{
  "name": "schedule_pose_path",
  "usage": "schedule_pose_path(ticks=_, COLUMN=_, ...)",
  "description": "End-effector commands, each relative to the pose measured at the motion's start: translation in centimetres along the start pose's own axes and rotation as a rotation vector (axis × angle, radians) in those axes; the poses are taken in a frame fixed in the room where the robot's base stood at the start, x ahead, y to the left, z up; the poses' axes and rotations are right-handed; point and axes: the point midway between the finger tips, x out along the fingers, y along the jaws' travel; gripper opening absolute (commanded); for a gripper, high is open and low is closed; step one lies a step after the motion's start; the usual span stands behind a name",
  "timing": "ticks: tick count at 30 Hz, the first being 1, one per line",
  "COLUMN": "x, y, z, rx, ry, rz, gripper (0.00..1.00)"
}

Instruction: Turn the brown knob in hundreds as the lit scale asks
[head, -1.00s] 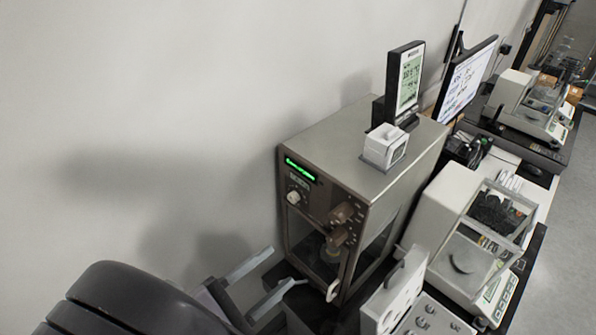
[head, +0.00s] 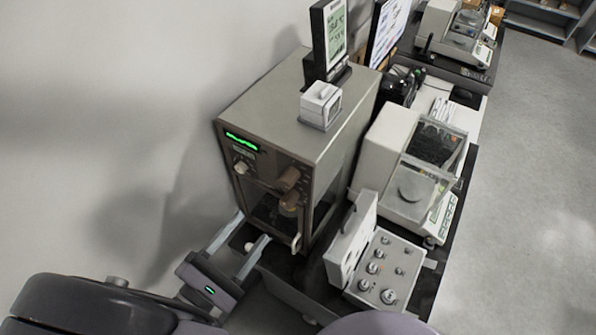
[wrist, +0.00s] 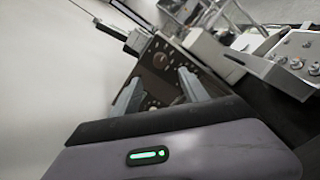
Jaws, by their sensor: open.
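The lit scale (head: 290,112) is a tall grey-brown case with a brown front and a green lit display (head: 241,141), too small to read. Two brown knobs sit at the right of its front, an upper one (head: 288,179) and a lower one (head: 290,201). A pale knob (head: 240,168) is below the display. I cannot tell which brown knob is for hundreds. My gripper (head: 253,225) is open and empty, low in front of the case, apart from the knobs. In the wrist view, my gripper (wrist: 159,76) has its fingers spread before the dark front panel (wrist: 166,58).
A weight box with its lid up (head: 385,268) and a white balance (head: 388,135) stand to the right. A small white box (head: 321,103) and an upright display (head: 330,38) are on top of the case. The wall is at left; open floor (head: 530,150) is at right.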

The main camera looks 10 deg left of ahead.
Motion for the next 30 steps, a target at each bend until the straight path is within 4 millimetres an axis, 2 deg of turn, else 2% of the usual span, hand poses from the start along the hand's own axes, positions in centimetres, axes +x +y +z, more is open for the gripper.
schedule_pose_path(ticks=1, x=1.6, y=0.0, z=0.1, rx=-0.001, ry=-0.004, rz=-0.004, gripper=0.52)
schedule_pose_path(ticks=6, x=6.9, y=0.0, z=0.2, rx=-0.001, ry=-0.005, rz=-0.006, gripper=0.52)
schedule_pose_path(ticks=9, x=9.6, y=-0.1, z=0.2, rx=-0.002, ry=-0.005, rz=-0.006, gripper=0.52)
schedule_pose_path(ticks=13, x=12.2, y=0.0, z=0.1, rx=0.000, ry=-0.003, rz=-0.004, gripper=0.52)
schedule_pose_path(ticks=18, x=14.0, y=0.0, z=0.1, rx=0.000, ry=-0.001, rz=-0.003, gripper=0.52)
schedule_pose_path(ticks=27, x=14.2, y=0.0, z=0.0, rx=0.001, ry=0.000, rz=-0.001, gripper=0.52)
schedule_pose_path(ticks=30, x=14.2, y=0.0, z=0.0, rx=0.001, ry=0.000, rz=-0.001, gripper=0.32)
